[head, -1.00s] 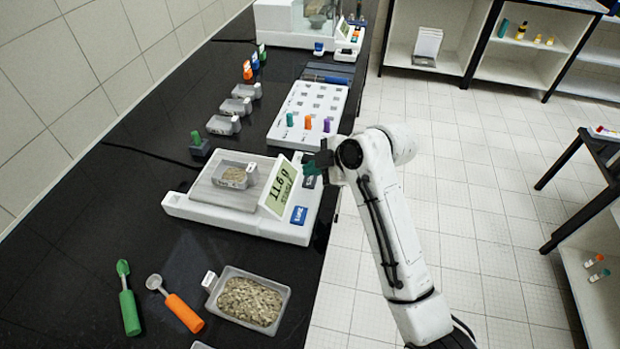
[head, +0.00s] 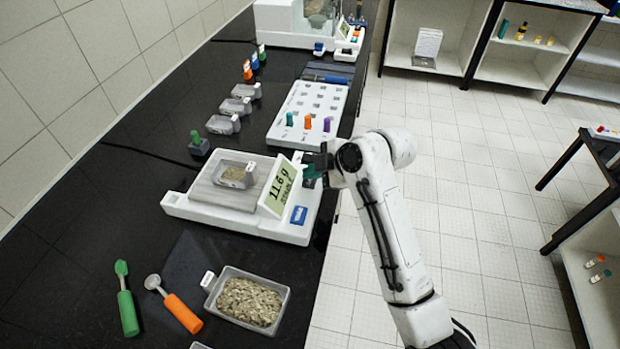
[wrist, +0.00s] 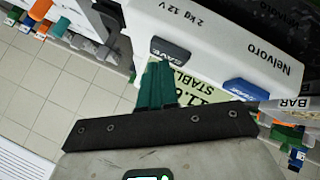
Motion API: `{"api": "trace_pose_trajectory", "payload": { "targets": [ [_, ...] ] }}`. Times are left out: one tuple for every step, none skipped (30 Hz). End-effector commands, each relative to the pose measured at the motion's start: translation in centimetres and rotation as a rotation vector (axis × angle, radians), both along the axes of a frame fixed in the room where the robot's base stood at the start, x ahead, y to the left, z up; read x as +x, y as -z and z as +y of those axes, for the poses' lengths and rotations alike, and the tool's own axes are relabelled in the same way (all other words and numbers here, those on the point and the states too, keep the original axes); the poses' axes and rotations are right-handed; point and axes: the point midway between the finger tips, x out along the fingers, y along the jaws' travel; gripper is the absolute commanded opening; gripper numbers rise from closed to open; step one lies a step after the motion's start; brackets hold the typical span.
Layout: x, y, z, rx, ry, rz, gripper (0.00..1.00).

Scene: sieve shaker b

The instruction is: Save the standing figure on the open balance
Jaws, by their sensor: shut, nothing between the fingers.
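The open balance (head: 240,222) stands on the black bench with a tray of grains (head: 235,177) on its pan. Its tilted green display (head: 281,190) reads 11.6 g, with STABLE below. In the wrist view, the dark SAVE button (wrist: 171,49) and a blue button (wrist: 248,91) sit on its white front. My gripper (head: 312,175) is shut and empty, at the balance's right end. Its green fingers (wrist: 157,78) point at the SAVE button, with the tips at its edge. I cannot tell whether they touch it. The fingers hide part of the display in the wrist view.
A large grain tray (head: 248,300), an orange-handled scoop (head: 180,312) and a green spatula (head: 127,305) lie in front of the balance. A white rack (head: 308,112) with coloured pegs stands behind it. Small trays line the bench's left.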

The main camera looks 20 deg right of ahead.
Motion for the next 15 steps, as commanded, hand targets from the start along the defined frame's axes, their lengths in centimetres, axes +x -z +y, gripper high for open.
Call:
{"api": "trace_pose_trajectory", "payload": {
  "targets": [
    [-0.01,0.11,-0.01,0.0,0.0,0.0,0.0],
    [-0.01,0.15,0.0,0.0,0.0,0.0,0.0],
    [0.0,0.19,0.0,0.0,0.0,0.0,0.0],
    [-0.01,0.22,0.0,0.0,0.0,0.0,0.0],
    [-0.01,0.26,0.0,0.0,0.0,0.0,0.0],
    [-0.01,0.3,0.0,0.0,-0.001,0.001,0.0],
    [-0.01,0.34,0.0,0.0,-0.001,0.001,0.0],
    [-0.01,0.37,0.0,0.0,-0.001,0.001,0.0],
    [-0.01,0.41,0.0,0.0,-0.001,0.001,0.0],
    [-0.01,0.45,0.0,0.0,-0.001,0.001,0.0],
    [-0.02,0.49,0.0,0.0,-0.001,0.001,0.0],
    [-0.01,0.53,0.0,0.0,-0.001,0.001,0.0],
    [-0.02,0.58,0.0,0.0,-0.001,0.001,0.0],
    [-0.02,0.61,0.0,0.0,-0.001,0.001,0.0],
    [-0.02,0.65,0.0,0.0,-0.001,0.001,0.0]
  ]
}}
